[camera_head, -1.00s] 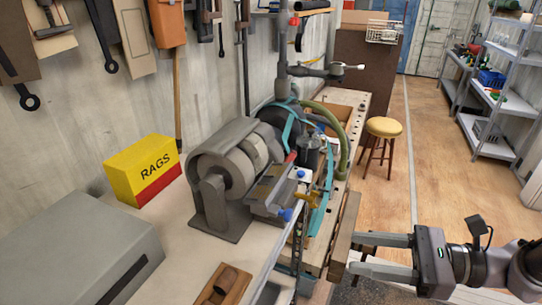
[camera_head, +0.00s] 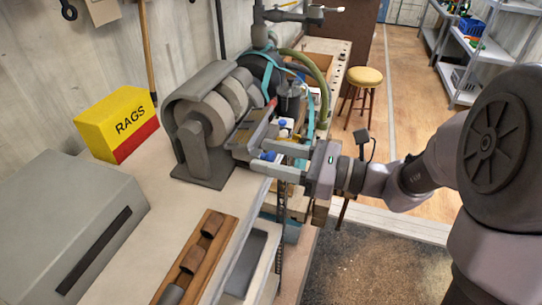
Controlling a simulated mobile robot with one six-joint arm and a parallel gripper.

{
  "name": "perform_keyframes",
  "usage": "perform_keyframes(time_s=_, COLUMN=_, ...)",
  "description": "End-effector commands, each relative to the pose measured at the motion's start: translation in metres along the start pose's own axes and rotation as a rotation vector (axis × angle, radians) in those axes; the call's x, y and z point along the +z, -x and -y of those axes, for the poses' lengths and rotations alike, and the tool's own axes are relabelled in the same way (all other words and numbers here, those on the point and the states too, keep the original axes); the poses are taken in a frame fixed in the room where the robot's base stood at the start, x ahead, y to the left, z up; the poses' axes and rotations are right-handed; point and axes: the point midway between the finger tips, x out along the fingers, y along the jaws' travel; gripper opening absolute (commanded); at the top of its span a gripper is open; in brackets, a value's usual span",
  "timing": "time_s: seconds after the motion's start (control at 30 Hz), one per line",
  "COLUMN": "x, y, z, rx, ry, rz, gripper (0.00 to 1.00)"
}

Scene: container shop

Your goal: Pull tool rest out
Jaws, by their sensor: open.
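The grinder (camera_head: 205,118), with grey wheels under a curved guard, stands on the workbench. I take the grey slanted bar at its front right side to be the tool rest (camera_head: 250,130). My gripper (camera_head: 258,155) is open, its two pale fingers pointing left, at the front end of the tool rest. The fingertips overlap the lower end of the tool rest in the picture. I cannot tell whether they touch it or stand around it. The fingers hide part of the small blue and white parts behind them.
A yellow and red RAGS box (camera_head: 118,122) stands by the wall. A grey case (camera_head: 70,225) and a wooden holder with round pieces (camera_head: 193,255) lie nearer on the bench. A stool (camera_head: 364,80) stands beyond. The floor right of the bench is open.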

Motion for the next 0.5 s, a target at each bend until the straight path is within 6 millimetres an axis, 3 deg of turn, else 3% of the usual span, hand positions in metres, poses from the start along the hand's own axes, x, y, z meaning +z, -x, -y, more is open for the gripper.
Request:
perform_keyframes(time_s=0.2, x=0.0003, y=-0.0004, z=0.0001, rx=0.000, ry=0.000, rz=0.000, gripper=0.46)
perform_keyframes(time_s=0.43, x=0.0003, y=-0.0002, z=0.0001, rx=0.000, ry=0.001, rz=0.000, gripper=0.03)
perform_keyframes(time_s=0.5, x=0.0003, y=-0.0002, z=0.0001, rx=0.000, ry=0.001, rz=0.000, gripper=0.00)
